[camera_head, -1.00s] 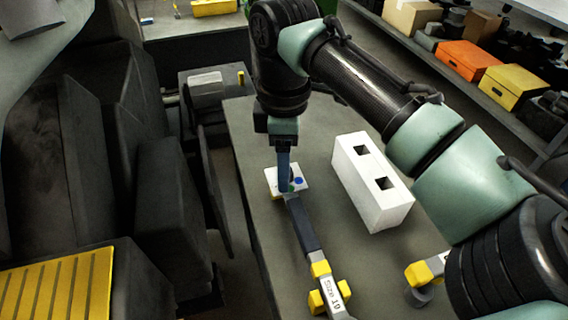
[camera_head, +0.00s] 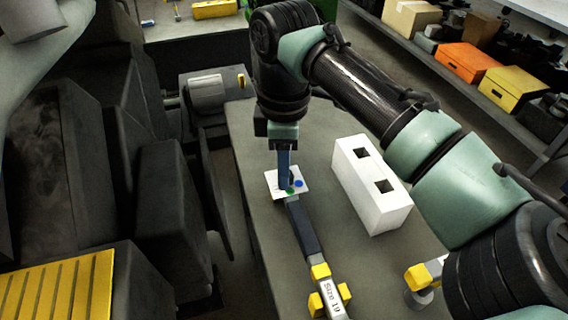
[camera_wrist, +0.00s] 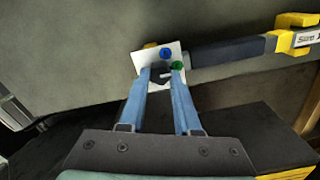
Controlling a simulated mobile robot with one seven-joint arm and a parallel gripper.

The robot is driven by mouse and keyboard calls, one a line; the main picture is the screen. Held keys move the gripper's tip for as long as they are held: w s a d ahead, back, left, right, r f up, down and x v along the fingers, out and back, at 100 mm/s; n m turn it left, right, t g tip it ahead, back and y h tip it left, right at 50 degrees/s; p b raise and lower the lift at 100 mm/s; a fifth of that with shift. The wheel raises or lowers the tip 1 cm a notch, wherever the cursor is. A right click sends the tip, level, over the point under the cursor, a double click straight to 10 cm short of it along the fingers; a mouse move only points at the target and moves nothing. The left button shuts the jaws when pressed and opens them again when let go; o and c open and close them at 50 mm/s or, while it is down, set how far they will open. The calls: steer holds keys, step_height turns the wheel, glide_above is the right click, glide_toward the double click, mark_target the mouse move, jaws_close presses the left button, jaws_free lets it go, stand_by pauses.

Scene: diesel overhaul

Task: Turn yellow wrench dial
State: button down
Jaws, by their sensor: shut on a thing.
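The wrench lies on the grey table, with yellow blocks and a "Size 19" label (camera_head: 331,298) at its near end and a dark handle (camera_head: 303,227). At its far end is a white plate (camera_head: 273,181) with a blue and a green dot; the plate (camera_wrist: 177,51) also shows in the wrist view. My gripper (camera_head: 285,186) points down over the plate, its blue fingers (camera_wrist: 161,76) shut on a small dark dial at the plate. The fingers hide most of the dial, and its colour is hard to tell.
A white block with two square holes (camera_head: 371,185) stands right of the wrench. Another yellow-ended piece (camera_head: 420,277) lies at the front right. Dark machinery (camera_head: 165,200) borders the table's left edge. A shelf with orange (camera_head: 467,61) and yellow boxes (camera_head: 512,88) is behind.

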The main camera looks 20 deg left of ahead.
steer(key=shift+r+p, duration=0.15)
steer(key=shift+p, duration=0.15)
steer(key=m+p, duration=0.2)
steer(key=p, duration=0.1)
steer(key=shift+r, duration=0.15)
steer(key=m+p, duration=0.3)
steer(key=p, duration=0.2)
steer(key=shift+m, duration=0.3)
steer(key=m+p, duration=0.4)
steer(key=p, duration=0.1)
steer(key=shift+w+f+m+p, duration=0.1)
steer(key=shift+f+m+p, duration=0.15)
steer(key=shift+m+p, duration=0.7)
steer(key=c, duration=0.6)
jaws_free()
